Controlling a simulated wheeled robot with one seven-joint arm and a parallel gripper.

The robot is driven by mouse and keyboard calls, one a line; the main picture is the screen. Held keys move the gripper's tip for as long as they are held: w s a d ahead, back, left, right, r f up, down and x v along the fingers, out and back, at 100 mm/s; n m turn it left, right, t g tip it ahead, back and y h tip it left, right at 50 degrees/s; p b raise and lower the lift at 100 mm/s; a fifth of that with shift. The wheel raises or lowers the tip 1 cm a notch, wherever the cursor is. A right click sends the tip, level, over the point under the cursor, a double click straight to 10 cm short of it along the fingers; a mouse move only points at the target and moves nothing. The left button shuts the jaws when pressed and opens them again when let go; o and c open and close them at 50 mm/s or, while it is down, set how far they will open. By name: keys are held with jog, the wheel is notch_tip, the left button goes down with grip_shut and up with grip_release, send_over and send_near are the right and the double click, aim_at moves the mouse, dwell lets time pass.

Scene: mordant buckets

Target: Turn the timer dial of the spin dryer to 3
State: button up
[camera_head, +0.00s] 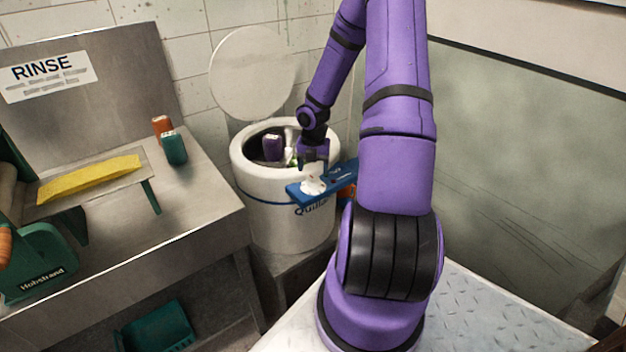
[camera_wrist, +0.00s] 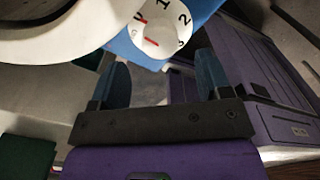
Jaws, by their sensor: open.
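The spin dryer (camera_head: 262,225) is a white drum with its round lid (camera_head: 252,75) raised. A blue control panel (camera_head: 300,196) juts from its front right and bears the white timer dial (camera_head: 313,186). In the wrist view the dial (camera_wrist: 165,32) shows the numbers 1 and 2, red marks and a partly cut-off figure at its right; a pointer setting cannot be read surely. My gripper (camera_head: 313,165) is above the panel near the dial. In the wrist view my gripper (camera_wrist: 160,65) is open, its blue fingers apart, with the dial just beyond the tips and nothing held.
Inside the drum are a purple container (camera_head: 272,147) and a whitish item (camera_head: 290,140). A wall (camera_head: 520,160) is at right.

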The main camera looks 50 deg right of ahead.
aim_at(313, 178)
jog(key=shift+f, duration=2.7)
jog(key=shift+c, duration=0.2)
jog(key=c, duration=0.9)
